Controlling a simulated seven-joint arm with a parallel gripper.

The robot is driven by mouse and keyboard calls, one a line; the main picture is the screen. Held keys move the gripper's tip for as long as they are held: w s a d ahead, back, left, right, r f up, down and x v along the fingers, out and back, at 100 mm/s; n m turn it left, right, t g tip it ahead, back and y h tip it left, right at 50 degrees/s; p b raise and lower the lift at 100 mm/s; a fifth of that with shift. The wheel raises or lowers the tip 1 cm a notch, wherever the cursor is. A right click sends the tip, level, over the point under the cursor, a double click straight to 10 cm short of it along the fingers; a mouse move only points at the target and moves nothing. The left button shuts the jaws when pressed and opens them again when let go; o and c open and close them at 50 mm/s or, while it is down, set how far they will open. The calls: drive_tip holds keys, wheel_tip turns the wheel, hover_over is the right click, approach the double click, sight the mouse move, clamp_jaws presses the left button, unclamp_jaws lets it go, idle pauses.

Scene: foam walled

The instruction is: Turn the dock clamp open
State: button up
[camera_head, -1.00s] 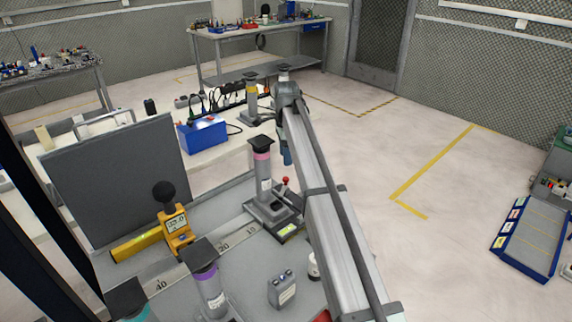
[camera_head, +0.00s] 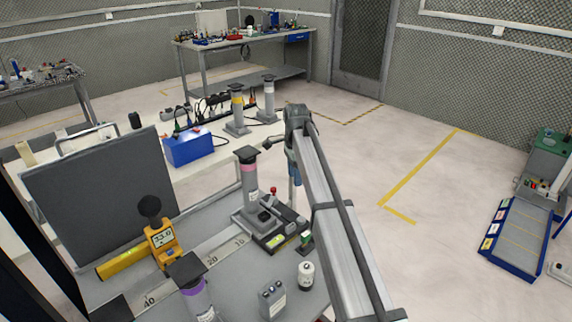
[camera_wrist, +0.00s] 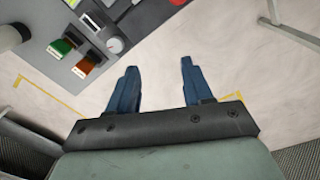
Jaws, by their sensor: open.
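The dock (camera_head: 262,228) is a grey base with a pink-banded post (camera_head: 249,178) at the table's right edge. A small red-topped part (camera_head: 274,190) stands on or behind it. I cannot tell which part is the clamp or how far it is turned. My gripper (camera_head: 293,172) hangs just right of the dock, partly hidden by my arm. In the wrist view my gripper (camera_wrist: 158,85) has its two blue fingers apart, with nothing between them and bare floor behind. A grey panel edge with a green block (camera_wrist: 62,47) and an orange block (camera_wrist: 87,64) lies beyond the left finger.
A white can (camera_head: 306,275) and a grey box (camera_head: 272,300) stand near the table's front. A yellow meter (camera_head: 163,243) and a purple-banded post (camera_head: 197,298) stand left. A dark panel (camera_head: 95,195) rises behind.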

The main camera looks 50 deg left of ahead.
drive_tip(key=w+d+f, duration=0.3)
drive_tip(key=d+f, duration=0.6)
drive_tip(key=f, duration=0.1)
drive_tip(key=w+d+f+n+g, duration=0.1)
drive_tip(key=w+d+f, duration=0.3)
drive_tip(key=d+f, duration=0.6)
drive_tip(key=shift+d+f+h, duration=0.3)
drive_tip(key=shift+f+h, duration=0.1)
drive_tip(key=shift+f, duration=0.05)
drive_tip(key=shift+w, duration=0.1)
